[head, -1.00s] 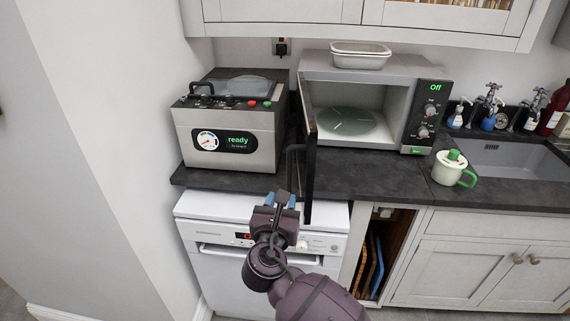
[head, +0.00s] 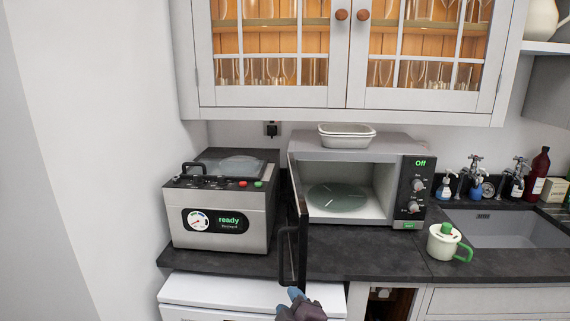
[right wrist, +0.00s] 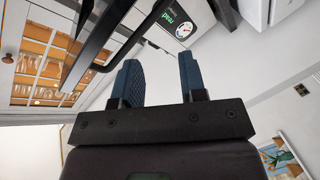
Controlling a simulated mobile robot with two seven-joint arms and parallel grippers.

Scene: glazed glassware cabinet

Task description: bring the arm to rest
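My right gripper (head: 294,295) shows at the bottom of the head view, just below the black handle (head: 290,255) of the open microwave door. In the right wrist view the two blue fingers (right wrist: 158,82) stand apart with nothing between them. The handle (right wrist: 92,45) passes to the left of the fingers there, apart from them as far as I can see. The microwave (head: 375,170) is open, its display reads "Off", and its glass turntable (head: 337,197) is empty. My left gripper is not in either view.
A steel machine reading "ready" (head: 215,240) stands left on the dark counter (head: 365,258). A white mug with green handle (head: 442,243) stands near the sink (head: 505,230). White dishes (head: 346,140) sit on the microwave. The glazed glassware cabinet (head: 290,98) above is shut.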

